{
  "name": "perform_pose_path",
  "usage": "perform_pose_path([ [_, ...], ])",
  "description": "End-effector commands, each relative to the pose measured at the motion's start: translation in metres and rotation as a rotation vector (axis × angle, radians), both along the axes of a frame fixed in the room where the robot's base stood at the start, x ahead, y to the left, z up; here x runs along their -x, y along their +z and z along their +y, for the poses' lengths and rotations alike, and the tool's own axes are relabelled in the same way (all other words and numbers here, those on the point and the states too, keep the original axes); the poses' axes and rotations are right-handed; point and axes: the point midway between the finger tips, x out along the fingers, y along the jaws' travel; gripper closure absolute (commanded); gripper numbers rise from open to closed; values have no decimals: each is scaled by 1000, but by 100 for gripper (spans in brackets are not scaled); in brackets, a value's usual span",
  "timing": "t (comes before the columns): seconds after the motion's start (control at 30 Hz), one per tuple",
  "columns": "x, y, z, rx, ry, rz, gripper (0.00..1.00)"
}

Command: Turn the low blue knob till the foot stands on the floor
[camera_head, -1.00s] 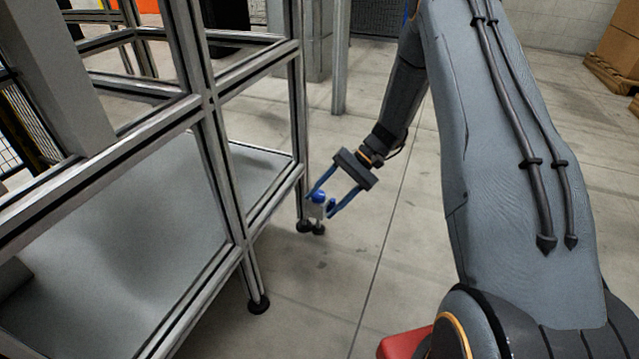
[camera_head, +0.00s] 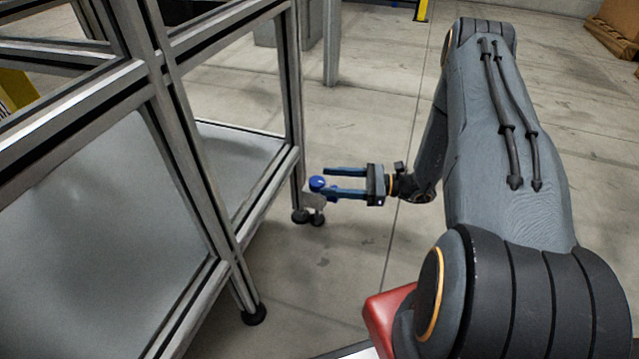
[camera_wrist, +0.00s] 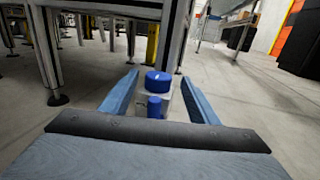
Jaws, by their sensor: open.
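A round blue knob (camera_head: 317,183) with a pale mark on top sits on a small grey bracket (camera_head: 314,201) at the frame's corner leg. The wrist view shows the knob (camera_wrist: 158,81) between my finger tips, with a smaller blue cylinder (camera_wrist: 154,106) below and nearer. My gripper (camera_head: 328,182) is open and roughly level, reaching from the right, its blue fingers on either side of the knob. Contact cannot be told. A black foot (camera_head: 317,218) is under the bracket, beside the leg's foot (camera_head: 299,216). Whether it touches the floor cannot be told.
The metal frame (camera_head: 203,180) with its grey lower panel fills the left. Its near leg ends in a black foot (camera_head: 254,315). The floor (camera_head: 345,260) right of the frame is clear. A wooden pallet (camera_head: 612,38) with boxes is far right.

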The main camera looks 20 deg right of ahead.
Motion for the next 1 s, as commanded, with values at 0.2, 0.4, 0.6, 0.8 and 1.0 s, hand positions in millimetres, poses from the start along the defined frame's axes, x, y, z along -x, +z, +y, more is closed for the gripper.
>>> perform_pose_path([
  [0.2, -10, -1, 23, 1, 2, -2, 45],
  [0.4, -11, 0, 28, 2, 4, -1, 45],
  [0.6, -11, 0, 29, 2, 5, -1, 53],
  [0.8, -11, 0, 29, 2, 4, -2, 86],
  [1.0, -11, 1, 32, 2, -5, -1, 86],
])
